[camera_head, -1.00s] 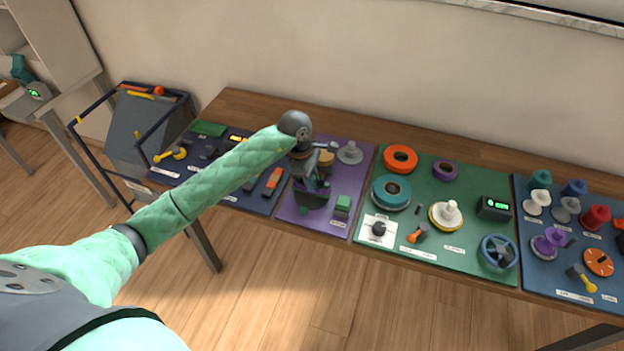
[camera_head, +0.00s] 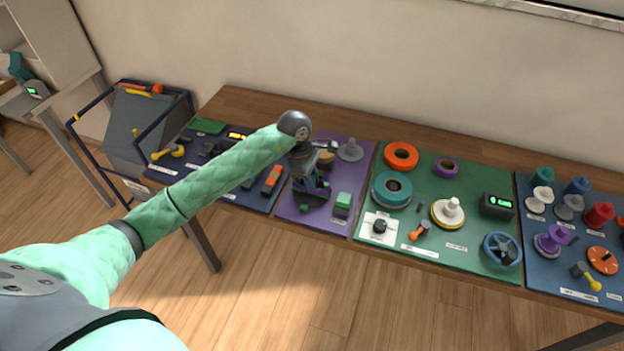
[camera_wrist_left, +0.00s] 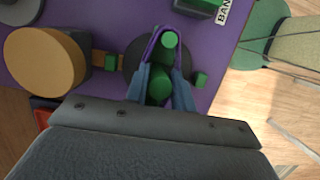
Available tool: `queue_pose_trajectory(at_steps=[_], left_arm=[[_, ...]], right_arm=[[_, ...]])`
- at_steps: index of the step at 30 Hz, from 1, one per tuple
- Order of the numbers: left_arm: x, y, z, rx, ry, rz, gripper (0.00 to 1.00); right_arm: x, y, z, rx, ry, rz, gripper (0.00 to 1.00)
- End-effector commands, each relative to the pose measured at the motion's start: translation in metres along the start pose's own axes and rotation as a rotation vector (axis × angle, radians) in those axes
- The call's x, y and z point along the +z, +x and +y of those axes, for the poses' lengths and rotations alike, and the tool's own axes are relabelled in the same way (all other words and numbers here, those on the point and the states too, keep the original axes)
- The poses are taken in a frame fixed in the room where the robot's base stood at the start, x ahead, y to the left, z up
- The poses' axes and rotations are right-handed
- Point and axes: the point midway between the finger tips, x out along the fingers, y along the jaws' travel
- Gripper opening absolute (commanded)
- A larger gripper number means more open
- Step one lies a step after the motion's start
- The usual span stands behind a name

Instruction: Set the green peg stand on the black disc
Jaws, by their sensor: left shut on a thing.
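My left gripper (camera_head: 312,182) is over the purple mat and points down. It also shows in the left wrist view (camera_wrist_left: 163,70), with its fingers around the green peg stand (camera_wrist_left: 160,86). The stand's green parts show between and just past the fingertips. The black disc (camera_wrist_left: 135,62) lies directly below and behind the stand, and its dark edge also shows in the head view (camera_head: 308,198). Small green blocks flank the disc in the wrist view. The fingers hide much of the stand, and I cannot tell whether it touches the disc. My right gripper is out of view.
A round tan-topped piece (camera_wrist_left: 42,62) stands close beside the disc. A green block (camera_head: 343,202) and a grey spindle (camera_head: 350,150) share the purple mat (camera_head: 330,222). An orange-handled tool (camera_head: 271,180) lies to the left. The green mat (camera_head: 405,232) holds several parts.

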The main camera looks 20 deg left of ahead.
Motion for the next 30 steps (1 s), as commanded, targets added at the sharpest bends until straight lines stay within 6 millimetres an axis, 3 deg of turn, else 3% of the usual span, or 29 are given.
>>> queue_pose_trajectory(at_steps=[10,11,14,30], left_arm=[[-0.0024,0.0076,-0.0002,-0.001,0.000,0.001,0.03],[-0.0018,0.0059,-0.0002,-0.001,0.000,0.000,0.30],[-0.0017,0.0059,-0.0002,0.000,0.000,0.000,0.50],[-0.0013,0.0047,0.0000,0.000,0.000,0.000,0.50]], right_arm=[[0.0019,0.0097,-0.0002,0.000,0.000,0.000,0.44],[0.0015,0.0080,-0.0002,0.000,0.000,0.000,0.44],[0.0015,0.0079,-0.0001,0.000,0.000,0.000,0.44],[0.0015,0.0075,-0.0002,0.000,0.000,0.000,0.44]])
